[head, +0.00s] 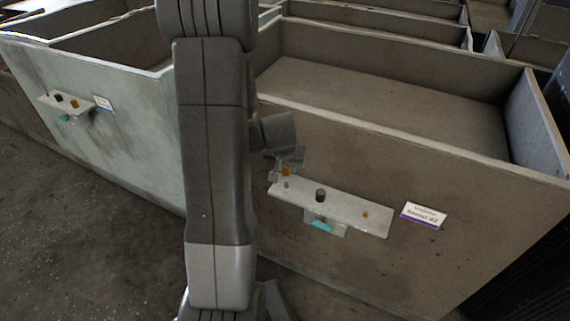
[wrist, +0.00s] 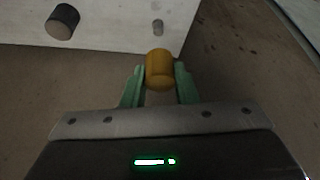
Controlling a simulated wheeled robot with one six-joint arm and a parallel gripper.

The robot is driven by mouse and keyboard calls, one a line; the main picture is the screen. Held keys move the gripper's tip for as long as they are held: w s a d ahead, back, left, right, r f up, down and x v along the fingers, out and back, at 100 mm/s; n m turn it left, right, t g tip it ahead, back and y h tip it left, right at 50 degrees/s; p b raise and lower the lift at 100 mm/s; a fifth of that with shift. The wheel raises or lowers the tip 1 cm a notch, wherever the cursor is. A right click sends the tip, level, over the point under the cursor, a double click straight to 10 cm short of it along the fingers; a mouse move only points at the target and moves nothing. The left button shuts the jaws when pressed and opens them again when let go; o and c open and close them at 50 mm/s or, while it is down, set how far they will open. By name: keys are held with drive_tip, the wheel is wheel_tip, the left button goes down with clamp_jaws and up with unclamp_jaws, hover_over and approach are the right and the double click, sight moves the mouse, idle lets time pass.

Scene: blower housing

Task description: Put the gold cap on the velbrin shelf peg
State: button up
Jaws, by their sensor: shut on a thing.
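My gripper (head: 284,160) is shut on the gold cap (head: 287,171), near the left end of a pale shelf (head: 345,209) on the front of the right bin. In the wrist view the gold cap (wrist: 160,70) sits between my two green fingertips (wrist: 158,82). The sign (head: 424,214) beside this shelf is too small to read surely.
A dark cylinder (head: 320,195) stands mid-shelf, and a small gold piece (head: 366,214) stands towards the right end. A teal part (head: 322,226) is under the shelf. A similar shelf (head: 67,103) with dark and gold pieces is on the left bin.

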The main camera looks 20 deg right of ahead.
sight(286, 183)
drive_tip(key=shift+f+b, duration=1.15)
drive_tip(key=shift+f, duration=0.5)
drive_tip(key=shift+f+b, duration=1.4)
drive_tip(key=o, duration=1)
drive_tip(key=shift+o, duration=0.2)
drive_tip(key=shift+r, duration=0.15)
drive_tip(key=p+v, duration=0.2)
drive_tip(key=v, duration=1.1)
drive_tip(key=shift+r, duration=0.3)
drive_tip(key=b+x, duration=0.2)
drive_tip(key=x, duration=1.1)
drive_tip(key=shift+f, duration=0.4)
